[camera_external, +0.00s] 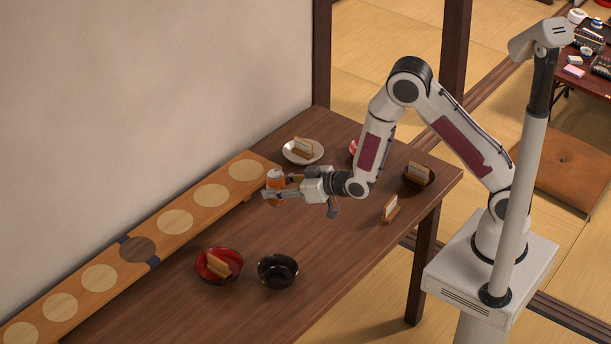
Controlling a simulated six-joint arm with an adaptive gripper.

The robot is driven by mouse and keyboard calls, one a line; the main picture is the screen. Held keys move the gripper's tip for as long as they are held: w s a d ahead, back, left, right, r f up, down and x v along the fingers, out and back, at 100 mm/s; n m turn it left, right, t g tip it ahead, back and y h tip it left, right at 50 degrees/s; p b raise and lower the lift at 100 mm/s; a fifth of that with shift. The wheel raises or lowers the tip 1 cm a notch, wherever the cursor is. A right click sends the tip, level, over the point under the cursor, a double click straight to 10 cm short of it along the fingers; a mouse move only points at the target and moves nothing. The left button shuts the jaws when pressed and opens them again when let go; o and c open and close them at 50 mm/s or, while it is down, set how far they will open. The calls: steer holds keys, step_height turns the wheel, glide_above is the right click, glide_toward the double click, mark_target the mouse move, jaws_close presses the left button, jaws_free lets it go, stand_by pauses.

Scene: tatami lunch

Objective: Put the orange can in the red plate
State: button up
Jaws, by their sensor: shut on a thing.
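The orange can (275,175) has a pale top and looks upright, beside the right part of the long wooden board. My gripper (277,186) is shut on it, its fingers covering part of the can. I cannot tell whether the can touches the board or table. A red dish with a dark outside (235,255) sits at the front left of the table and holds a tan block-like item. Another red thing (353,148) is mostly hidden behind my arm at the back, so its shape is unclear.
The wooden board (190,242) with round pale spots runs along the wall. A black bowl (278,271) stands right of the red dish. A white plate (317,150), a dark bowl (428,184) and a small card holder (390,208) are farther back. The table's middle (310,235) is clear.

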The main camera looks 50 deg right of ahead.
steer(key=d+r+m+h, duration=0.1)
steer(key=d+m+h, duration=0.5)
steer(key=d, duration=3.9)
steer(key=shift+d+r+h, duration=0.2)
steer(key=shift+r+h, duration=0.05)
steer(key=shift+h, duration=0.45)
steer(key=shift+s, duration=0.1)
steer(key=shift+f, duration=2.9)
steer(key=shift+f, duration=0.1)
steer(key=shift+f, duration=2)
steer(key=shift+f, duration=0.1)
